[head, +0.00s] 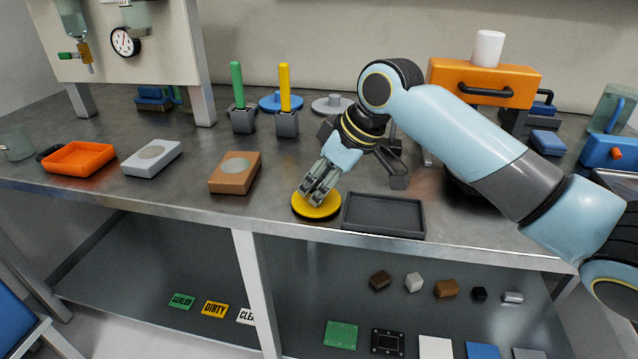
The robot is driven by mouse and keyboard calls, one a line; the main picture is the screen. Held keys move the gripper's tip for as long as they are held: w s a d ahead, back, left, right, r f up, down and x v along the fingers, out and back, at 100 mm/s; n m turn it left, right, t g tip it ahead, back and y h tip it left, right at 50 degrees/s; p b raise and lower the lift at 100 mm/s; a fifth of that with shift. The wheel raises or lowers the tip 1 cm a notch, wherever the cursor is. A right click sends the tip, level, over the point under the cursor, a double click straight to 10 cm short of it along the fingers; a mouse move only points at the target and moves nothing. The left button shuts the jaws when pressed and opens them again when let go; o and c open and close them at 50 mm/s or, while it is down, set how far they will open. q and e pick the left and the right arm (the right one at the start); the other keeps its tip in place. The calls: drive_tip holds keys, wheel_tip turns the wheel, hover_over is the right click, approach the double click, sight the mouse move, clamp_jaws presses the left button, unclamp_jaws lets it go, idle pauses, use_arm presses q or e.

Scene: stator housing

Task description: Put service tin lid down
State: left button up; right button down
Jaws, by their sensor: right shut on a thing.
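The service tin lid appears to be the yellow round disc (312,209) with a dark rim at the front edge of the metal workbench, left of the dark tray. My right gripper (318,197) comes down over it from above and is shut on it near its middle. The fingers hide the part they hold. The lid looks level and low over the bench top; I cannot tell whether it touches the surface. My left gripper is out of view.
An empty dark tray (384,231) lies right of the lid. A brown block (222,184), a pale block (135,165) and an orange tray (55,166) stand to the left. A blue disc (268,106) and a grey disc (320,109) lie behind. The bench's front edge is close.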

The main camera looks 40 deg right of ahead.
drive_tip(key=c, duration=1.1)
unclamp_jaws()
drive_tip(key=shift+o, duration=0.2)
drive_tip(key=p+v, duration=0.2)
drive_tip(key=v, duration=1)
drive_tip(key=shift+r, duration=0.1)
